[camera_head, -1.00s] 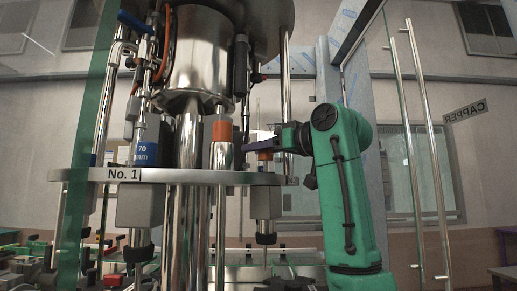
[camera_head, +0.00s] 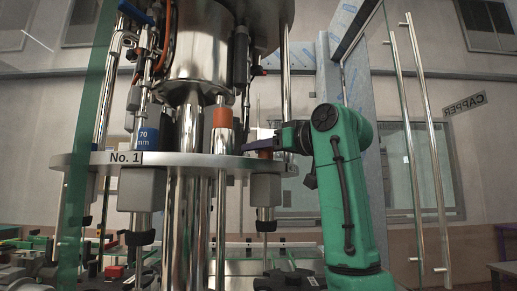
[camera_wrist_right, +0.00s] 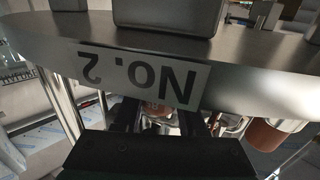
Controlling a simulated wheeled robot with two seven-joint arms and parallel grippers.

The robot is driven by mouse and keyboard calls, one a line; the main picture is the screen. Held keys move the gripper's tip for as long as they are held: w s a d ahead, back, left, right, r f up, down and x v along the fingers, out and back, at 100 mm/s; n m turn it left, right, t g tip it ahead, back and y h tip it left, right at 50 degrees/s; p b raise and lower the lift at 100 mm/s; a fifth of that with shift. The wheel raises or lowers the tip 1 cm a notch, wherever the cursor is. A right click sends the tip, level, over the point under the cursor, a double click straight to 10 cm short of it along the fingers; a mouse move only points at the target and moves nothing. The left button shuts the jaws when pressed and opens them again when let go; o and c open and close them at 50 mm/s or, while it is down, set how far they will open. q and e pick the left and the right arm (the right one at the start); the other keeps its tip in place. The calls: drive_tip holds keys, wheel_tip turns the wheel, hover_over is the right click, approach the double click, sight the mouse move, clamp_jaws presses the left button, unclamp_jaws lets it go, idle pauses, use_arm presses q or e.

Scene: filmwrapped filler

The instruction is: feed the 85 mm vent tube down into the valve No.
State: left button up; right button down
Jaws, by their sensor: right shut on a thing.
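The filling machine's round steel plate (camera_head: 85,163) carries several valves. My right gripper (camera_head: 268,144) is at the plate's right side, shut on the orange collar of a tube. In the right wrist view my right gripper (camera_wrist_right: 155,122) closes on this orange collar (camera_wrist_right: 157,107), close below the upside-down "No. 2" label (camera_wrist_right: 137,77) on the plate edge. The valve body (camera_head: 265,190) hangs under the plate there, and a thin rod shows below it. The gripper hides most of the collar, so I cannot tell how deep the tube sits. My left gripper is out of view.
A blue "70 mm" collar (camera_head: 147,139) stands above the "No. 1" label (camera_head: 126,158). A steel vessel (camera_head: 198,50) hangs above. A glass door with long handles (camera_head: 432,150) is at the right.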

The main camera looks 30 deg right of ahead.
drive_tip(key=shift+f, duration=0.2)
drive_tip(key=shift+c, duration=1.9)
unclamp_jaws()
wheel_tip(320, 180, up, 20)
drive_tip(key=p, duration=1.5)
